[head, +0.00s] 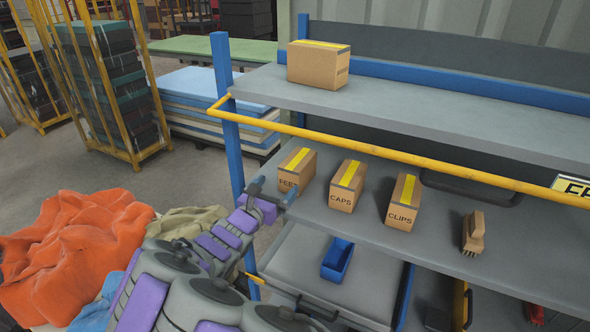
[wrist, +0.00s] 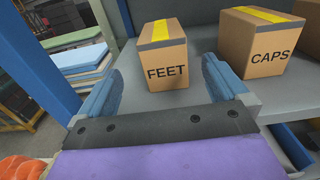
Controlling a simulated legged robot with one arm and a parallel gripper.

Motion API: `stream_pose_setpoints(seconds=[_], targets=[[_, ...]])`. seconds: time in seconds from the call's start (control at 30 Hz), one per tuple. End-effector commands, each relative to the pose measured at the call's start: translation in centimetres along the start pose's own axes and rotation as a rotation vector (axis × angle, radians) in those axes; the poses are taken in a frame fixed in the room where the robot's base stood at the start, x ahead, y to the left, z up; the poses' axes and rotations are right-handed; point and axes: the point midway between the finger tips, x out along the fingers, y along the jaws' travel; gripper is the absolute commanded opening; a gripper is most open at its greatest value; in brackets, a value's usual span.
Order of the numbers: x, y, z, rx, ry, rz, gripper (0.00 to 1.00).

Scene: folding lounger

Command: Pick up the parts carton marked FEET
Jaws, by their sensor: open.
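The carton marked FEET (head: 297,169) is a small brown box with yellow tape. It stands upright at the left end of the grey middle shelf. In the wrist view the FEET carton (wrist: 163,57) faces me with its label, ahead of and between my fingers. My gripper (head: 273,190) is open and empty, just in front of the shelf's left end. In the wrist view my gripper (wrist: 160,85) shows its two blue fingers spread either side of the carton's front, apart from it. In the head view the gripper hides part of the carton's lower front.
The CAPS carton (head: 346,185) stands close to the right, then the CLIPS carton (head: 402,202) and a brush (head: 474,232). A blue post (head: 226,120) is at the left. A yellow rail (head: 400,155) crosses in front. Another carton (head: 318,65) sits on the upper shelf.

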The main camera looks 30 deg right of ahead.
Motion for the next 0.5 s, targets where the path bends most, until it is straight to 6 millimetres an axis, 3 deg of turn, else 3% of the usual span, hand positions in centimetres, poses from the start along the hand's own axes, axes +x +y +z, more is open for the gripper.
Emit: stream_pose_setpoints(seconds=[0.3,0.5], targets=[[5.1,-0.1,0.0,0.003,0.003,-0.003,1.0],[6.4,-0.1,0.1,0.002,-0.001,-0.002,1.0]])
